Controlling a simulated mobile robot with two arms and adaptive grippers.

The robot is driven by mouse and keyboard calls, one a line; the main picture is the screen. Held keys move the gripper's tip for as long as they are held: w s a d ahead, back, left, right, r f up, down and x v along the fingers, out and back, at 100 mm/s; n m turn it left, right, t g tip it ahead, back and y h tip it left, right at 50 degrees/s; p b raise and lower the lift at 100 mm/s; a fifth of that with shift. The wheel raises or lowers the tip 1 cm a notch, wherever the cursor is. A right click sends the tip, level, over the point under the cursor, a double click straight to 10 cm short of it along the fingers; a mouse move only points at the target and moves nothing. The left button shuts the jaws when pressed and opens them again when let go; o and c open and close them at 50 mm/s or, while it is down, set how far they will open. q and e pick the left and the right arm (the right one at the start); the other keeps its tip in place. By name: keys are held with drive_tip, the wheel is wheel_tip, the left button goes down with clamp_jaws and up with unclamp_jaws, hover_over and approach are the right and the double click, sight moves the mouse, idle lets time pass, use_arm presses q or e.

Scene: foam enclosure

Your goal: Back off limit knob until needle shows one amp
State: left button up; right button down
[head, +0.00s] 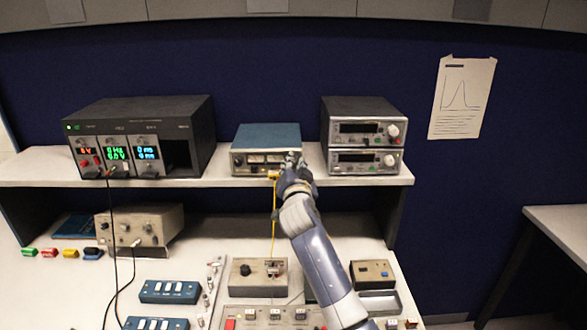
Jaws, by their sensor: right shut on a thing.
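The blue-topped supply unit (266,137) sits on the raised shelf, with small pale meters (256,158) along its front. The needle is too small to read. My right gripper (291,164) reaches up to the right part of that front and is shut on the limit knob, which the fingers hide. A yellow lead (273,215) hangs from the front of the unit, just left of the gripper. My left gripper is not in view.
A black modular unit (145,120) with lit displays stands left on the shelf (222,178). Two stacked instruments (362,107) stand right. Below, the bench holds a beige box (140,227), blue switch boxes (170,291) and a knob box (257,278).

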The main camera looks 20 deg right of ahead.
drive_tip(key=n, duration=0.4)
drive_tip(key=shift+n, duration=0.4)
idle(0.4)
drive_tip(key=c, duration=1.4)
unclamp_jaws()
drive_tip(key=v, duration=1.2)
